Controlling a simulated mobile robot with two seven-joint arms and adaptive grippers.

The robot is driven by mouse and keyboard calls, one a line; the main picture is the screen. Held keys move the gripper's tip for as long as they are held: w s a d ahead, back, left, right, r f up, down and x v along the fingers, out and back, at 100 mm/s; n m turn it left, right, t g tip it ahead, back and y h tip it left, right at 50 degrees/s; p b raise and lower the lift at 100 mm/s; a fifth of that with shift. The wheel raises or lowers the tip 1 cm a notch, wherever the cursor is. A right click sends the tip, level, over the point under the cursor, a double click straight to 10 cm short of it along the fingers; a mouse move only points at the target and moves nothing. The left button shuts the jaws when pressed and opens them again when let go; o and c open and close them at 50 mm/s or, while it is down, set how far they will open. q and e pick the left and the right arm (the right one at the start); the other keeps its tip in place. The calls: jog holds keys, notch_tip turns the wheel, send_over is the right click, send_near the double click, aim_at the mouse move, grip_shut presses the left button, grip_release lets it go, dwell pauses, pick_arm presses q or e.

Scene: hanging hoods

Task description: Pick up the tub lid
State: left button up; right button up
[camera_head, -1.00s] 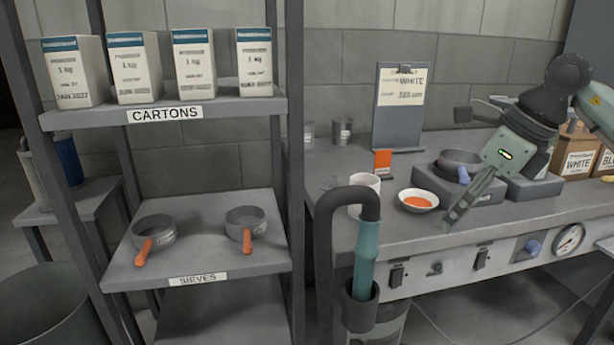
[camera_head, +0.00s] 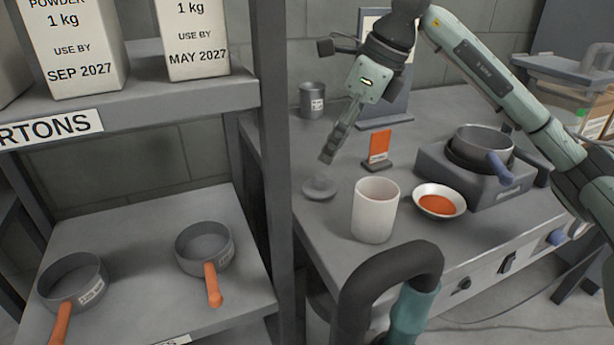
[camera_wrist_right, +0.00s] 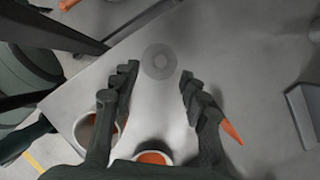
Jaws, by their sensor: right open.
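The tub lid (camera_head: 320,188) is a small grey disc with a round knob, lying flat on the grey worktop near its left end. It also shows in the right wrist view as a round disc with a ring (camera_wrist_right: 160,61), beyond and between the fingertips. My right gripper (camera_head: 328,156) is above the lid, pointing down, apart from it. In the wrist view its two fingers (camera_wrist_right: 158,82) are spread with nothing between them. A white tub (camera_head: 375,210) stands in front and to the right of the lid. My left gripper is not in view.
A white bowl with orange contents (camera_head: 439,201) sits right of the tub. An orange card on a stand (camera_head: 378,148) is behind the tub. A grey cup (camera_head: 312,100) stands at the back. A shelf post (camera_head: 272,150) rises left of the worktop.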

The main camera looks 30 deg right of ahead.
aim_at(321, 176)
jog(key=x, duration=0.7)
jog(key=shift+s+d+f, duration=0.1)
jog(key=shift+d+f, duration=0.15)
jog(key=shift+f, duration=0.05)
jog(key=c, duration=0.9)
